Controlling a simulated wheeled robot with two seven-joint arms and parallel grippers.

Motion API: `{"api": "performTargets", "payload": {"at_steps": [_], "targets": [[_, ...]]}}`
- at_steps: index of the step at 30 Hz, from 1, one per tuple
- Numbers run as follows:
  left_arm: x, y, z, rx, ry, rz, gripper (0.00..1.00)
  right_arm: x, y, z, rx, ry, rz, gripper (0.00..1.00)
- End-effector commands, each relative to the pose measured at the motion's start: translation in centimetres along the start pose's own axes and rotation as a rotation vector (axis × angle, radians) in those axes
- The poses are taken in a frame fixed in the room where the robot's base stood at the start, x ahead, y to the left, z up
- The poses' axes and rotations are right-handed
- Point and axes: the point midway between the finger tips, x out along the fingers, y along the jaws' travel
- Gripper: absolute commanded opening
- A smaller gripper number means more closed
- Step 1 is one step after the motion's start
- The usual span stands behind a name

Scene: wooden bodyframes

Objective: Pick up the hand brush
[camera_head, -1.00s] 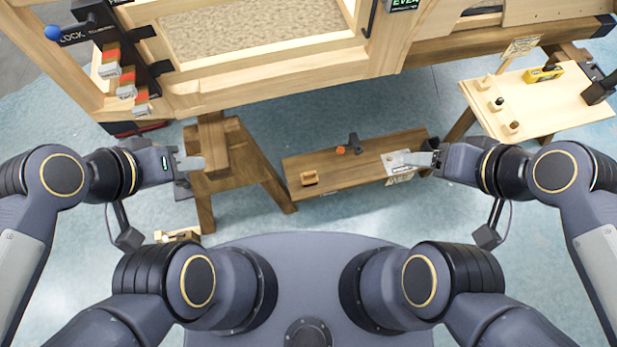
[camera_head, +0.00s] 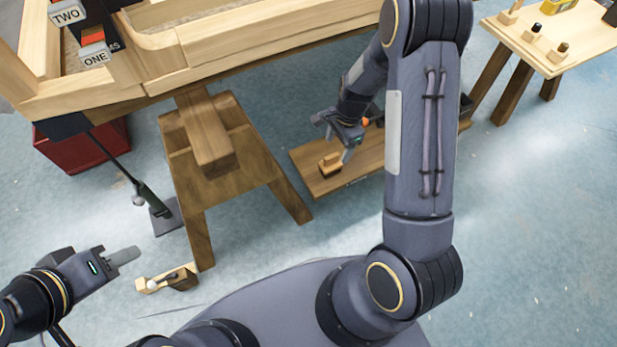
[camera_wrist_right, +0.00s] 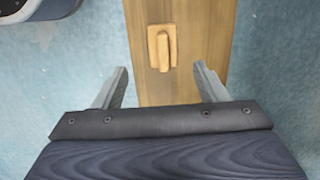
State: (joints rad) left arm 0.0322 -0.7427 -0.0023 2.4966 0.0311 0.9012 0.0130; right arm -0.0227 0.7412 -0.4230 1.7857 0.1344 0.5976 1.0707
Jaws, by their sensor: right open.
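A small wooden block with a raised grip, seemingly the hand brush (camera_head: 330,164), lies on a low brown board (camera_head: 309,180). My right gripper (camera_head: 338,139) is open above the board, close to the brush. In the right wrist view the brush (camera_wrist_right: 153,48) lies ahead of and between the spread, empty fingers of the right gripper (camera_wrist_right: 160,76), not touched by them. My left gripper (camera_head: 122,258) is at the lower left, away from the brush; its finger gap is not clear.
A wooden trestle (camera_head: 212,150) stands left of the board under a large wooden frame (camera_head: 250,48). A wooden tool (camera_head: 168,279) lies on the floor near my left gripper. A light side table (camera_head: 550,45) is at the upper right. An orange-tipped item (camera_head: 365,122) is beside my right gripper.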

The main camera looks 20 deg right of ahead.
Motion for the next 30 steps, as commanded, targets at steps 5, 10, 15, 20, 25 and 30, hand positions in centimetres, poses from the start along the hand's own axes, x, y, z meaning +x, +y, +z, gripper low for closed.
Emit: {"api": "performTargets", "payload": {"at_steps": [5,10,15,20,25,30], "targets": [[1.0,-0.5,0.5,0.0,0.0,0.0,0.36,2.8,-0.1,-0.6,0.029,0.015,0.016,0.65],[1.6,-0.7,0.8,0.0,0.0,0.0,0.36,4.5,-0.1,-0.5,0.027,0.013,0.015,0.65],[2.5,-1.2,1.3,0.0,0.0,0.0,0.36,6.3,-0.1,-0.4,0.026,0.013,0.016,0.65],[3.8,-1.7,1.9,0.0,0.0,0.0,0.36,8.8,-0.2,-0.3,0.025,0.013,0.017,0.65],[4.0,-1.8,2.0,0.0,0.0,0.0,0.36,9.6,-0.2,-0.2,0.024,0.013,0.014,0.65],[3.9,-1.8,1.9,0.0,0.0,0.0,0.36,9.4,-0.2,-0.2,0.024,0.013,0.014,0.63]]}}
